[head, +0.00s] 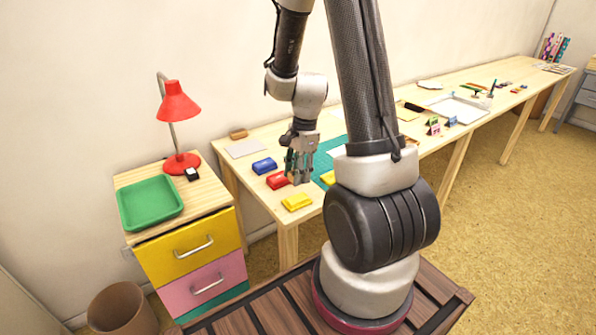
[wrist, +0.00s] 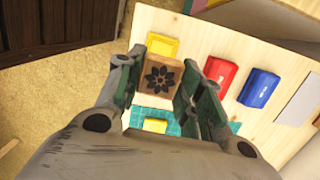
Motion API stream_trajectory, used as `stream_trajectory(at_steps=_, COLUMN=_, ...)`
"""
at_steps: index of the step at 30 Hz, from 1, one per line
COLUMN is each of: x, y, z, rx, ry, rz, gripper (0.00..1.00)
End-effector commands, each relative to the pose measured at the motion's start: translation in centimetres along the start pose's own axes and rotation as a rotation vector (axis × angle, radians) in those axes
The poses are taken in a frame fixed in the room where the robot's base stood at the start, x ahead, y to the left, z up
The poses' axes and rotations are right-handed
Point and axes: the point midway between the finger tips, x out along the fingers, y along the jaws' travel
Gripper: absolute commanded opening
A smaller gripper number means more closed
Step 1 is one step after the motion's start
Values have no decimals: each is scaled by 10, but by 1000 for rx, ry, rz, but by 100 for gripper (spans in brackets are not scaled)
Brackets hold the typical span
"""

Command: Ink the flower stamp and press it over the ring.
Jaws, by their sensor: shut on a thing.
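My gripper (head: 299,170) is over the near left end of the long table in the head view. In the wrist view, my gripper (wrist: 165,88) is shut on the flower stamp (wrist: 161,76), a wooden block with a dark flower on its face. Three pads lie in a row near the stamp: yellow (wrist: 164,46), red (wrist: 221,72) and blue (wrist: 258,87). In the head view, the yellow pad (head: 297,201) is nearest the front edge, with the red pad (head: 278,181) and blue pad (head: 264,166) behind it. I cannot make out the ring.
A teal mat (head: 324,161) lies beside the pads, with a yellow item (head: 328,178) on it partly hidden by my arm. A grey sheet (head: 246,148) and brown block (head: 238,134) lie at the back. A drawer cabinet (head: 190,250) with a green tray (head: 150,203) and red lamp (head: 178,105) stands left.

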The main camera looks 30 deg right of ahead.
Motion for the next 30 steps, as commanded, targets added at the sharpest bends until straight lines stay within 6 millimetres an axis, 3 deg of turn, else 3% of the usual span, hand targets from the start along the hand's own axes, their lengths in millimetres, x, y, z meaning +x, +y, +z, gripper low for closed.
stream_trajectory(at_steps=16, x=51, y=0, z=-8, rx=6, ry=0, rz=0, gripper=20)
stream_trajectory(at_steps=30, x=57, y=0, z=-9, rx=6, ry=1, rz=-2, gripper=20)
